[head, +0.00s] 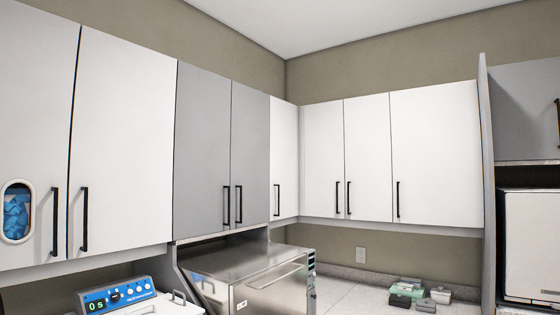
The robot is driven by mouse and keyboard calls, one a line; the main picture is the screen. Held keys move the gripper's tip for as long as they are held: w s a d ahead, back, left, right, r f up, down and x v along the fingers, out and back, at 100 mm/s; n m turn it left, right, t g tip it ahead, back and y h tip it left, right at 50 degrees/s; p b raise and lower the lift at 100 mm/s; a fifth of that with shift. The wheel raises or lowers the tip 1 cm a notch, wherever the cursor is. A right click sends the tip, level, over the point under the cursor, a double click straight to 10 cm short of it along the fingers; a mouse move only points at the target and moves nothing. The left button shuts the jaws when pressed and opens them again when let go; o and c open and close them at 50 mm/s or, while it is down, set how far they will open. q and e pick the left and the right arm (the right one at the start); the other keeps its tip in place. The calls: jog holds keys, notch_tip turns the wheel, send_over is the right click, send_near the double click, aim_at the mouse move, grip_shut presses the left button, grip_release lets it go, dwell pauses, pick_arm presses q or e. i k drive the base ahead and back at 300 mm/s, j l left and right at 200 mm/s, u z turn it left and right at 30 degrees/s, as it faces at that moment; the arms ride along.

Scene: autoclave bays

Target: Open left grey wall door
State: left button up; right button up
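The left grey wall door (202,150) is one of a pair of grey cabinet doors on the left wall, above a steel autoclave. It looks closed, flush with the right grey door (250,155) beside it. Its black vertical handle (226,205) sits at its lower right edge, close to the black handle of the right grey door (239,204). Neither of my grippers is in view.
White wall doors (120,140) flank the grey pair. Below stand the steel autoclave (262,277) and a blue-panelled device (118,297). Small green and grey boxes (408,290) lie on the counter. A tall grey panel (487,180) stands at the right.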

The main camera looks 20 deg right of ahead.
aim_at(201, 187)
jog(key=z, duration=0.2)
jog(key=i+l+u, duration=0.15)
jog(key=u, duration=0.5)
jog(key=i+l+u, duration=0.25)
jog(key=l, duration=0.25)
jog(key=l+u, duration=0.2)
jog(key=l, duration=0.3)
